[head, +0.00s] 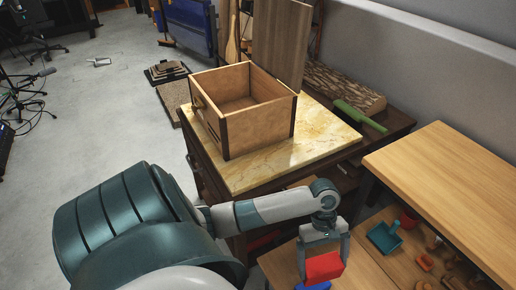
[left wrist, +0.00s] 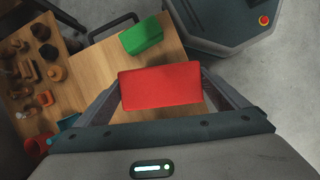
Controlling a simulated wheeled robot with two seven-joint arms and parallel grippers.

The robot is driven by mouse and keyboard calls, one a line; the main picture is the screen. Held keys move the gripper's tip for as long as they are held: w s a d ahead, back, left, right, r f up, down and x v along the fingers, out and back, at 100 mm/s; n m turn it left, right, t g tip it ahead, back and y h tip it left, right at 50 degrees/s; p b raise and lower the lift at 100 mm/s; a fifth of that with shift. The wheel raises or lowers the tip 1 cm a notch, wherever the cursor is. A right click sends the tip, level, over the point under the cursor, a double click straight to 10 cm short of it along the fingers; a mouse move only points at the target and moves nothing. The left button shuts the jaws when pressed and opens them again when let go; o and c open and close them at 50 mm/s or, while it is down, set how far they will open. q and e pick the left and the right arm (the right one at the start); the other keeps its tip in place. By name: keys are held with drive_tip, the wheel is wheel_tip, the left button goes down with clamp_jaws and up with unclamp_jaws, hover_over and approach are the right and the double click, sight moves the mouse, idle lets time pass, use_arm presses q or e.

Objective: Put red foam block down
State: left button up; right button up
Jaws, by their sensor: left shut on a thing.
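The red foam block (head: 323,268) is held between the fingers of my left gripper (head: 324,254) at the lower right of the head view. In the left wrist view the red block (left wrist: 159,86) fills the middle, with a finger at each side of it. It appears above the light wooden table (left wrist: 93,70); the gap beneath it cannot be judged. A green block (left wrist: 141,35) lies on the table beyond it, near the edge. A blue item (head: 314,286) shows just below the red block in the head view. My right gripper is in neither view.
An open wooden box (head: 262,125) stands on a marble-topped cabinet (head: 245,177). A teal dustpan (head: 384,237), a red cup (head: 409,219) and several small wooden items sit under a raised wooden shelf (head: 450,180).

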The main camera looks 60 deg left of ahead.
use_arm(q)
drive_tip(key=w+d+r+m+g+y, duration=0.1)
drive_tip(key=w+d+r+m, duration=0.1)
drive_tip(key=d+r+m, duration=0.35)
drive_tip(key=w+d+r+m+g+y, duration=0.1)
drive_tip(key=w+d+r+m, duration=0.15)
drive_tip(key=r, duration=0.65)
drive_tip(key=s+a+r+m+y, duration=0.1)
drive_tip(key=a+r+m, duration=0.1)
drive_tip(key=r, duration=0.3)
drive_tip(key=s+a+r+m+g+y, duration=0.1)
drive_tip(key=s+a+r+m, duration=0.1)
drive_tip(key=r+m, duration=0.2)
wheel_tip(320, 180, up, 2)
drive_tip(key=shift+a+r, duration=0.15)
drive_tip(key=shift+a, duration=0.1)
